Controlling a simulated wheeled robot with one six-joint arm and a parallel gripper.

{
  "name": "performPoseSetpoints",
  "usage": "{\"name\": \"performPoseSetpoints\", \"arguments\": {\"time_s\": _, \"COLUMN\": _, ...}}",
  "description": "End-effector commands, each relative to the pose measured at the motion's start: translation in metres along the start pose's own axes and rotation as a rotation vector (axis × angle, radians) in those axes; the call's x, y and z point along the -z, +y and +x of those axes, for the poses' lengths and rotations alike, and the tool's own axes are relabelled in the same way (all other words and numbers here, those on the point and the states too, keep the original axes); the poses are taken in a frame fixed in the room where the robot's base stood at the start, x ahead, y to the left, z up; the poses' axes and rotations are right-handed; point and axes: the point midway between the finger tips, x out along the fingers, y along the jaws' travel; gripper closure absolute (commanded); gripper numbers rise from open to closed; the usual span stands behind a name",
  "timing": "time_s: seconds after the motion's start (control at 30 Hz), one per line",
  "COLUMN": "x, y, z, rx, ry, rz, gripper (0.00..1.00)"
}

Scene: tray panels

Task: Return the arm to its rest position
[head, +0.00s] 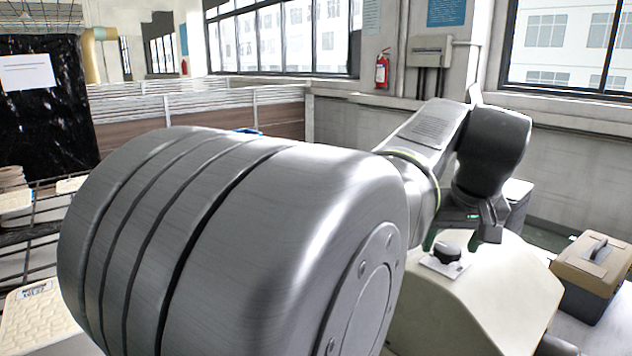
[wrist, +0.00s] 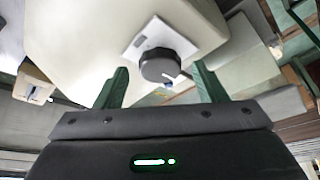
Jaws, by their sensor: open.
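My arm fills the middle of the head view, its large grey link close to the camera and a further link bending down at the right. My gripper (wrist: 161,70) shows in the wrist view with its two green fingers spread apart and nothing held between them. A black knob on my own beige housing appears beyond the fingertips, apparently without contact. In the head view the gripper hangs low over that housing, and its fingers are partly hidden by my arm.
A tan and grey toolbox (head: 593,272) stands at the right; it also shows in the wrist view (wrist: 34,88). A cream tray panel (head: 38,316) lies at lower left, by a dark wire rack. A black marbled panel (head: 45,130) stands behind. A low partition (head: 275,118) runs across the back.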

Motion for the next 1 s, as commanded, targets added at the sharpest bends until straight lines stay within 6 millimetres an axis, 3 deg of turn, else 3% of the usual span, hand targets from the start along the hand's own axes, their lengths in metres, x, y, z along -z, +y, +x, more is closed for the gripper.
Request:
{"name": "performPoseSetpoints", "arguments": {"time_s": 0.03, "x": -0.0019, "y": -0.0002, "z": 0.012, "rx": 0.0, "ry": 0.0, "rz": 0.0, "gripper": 0.36}}
{"name": "performPoseSetpoints", "arguments": {"time_s": 1.0, "x": 0.0024, "y": -0.0062, "z": 0.0083, "rx": -0.226, "ry": 0.0, "rz": 0.543, "gripper": 0.36}}
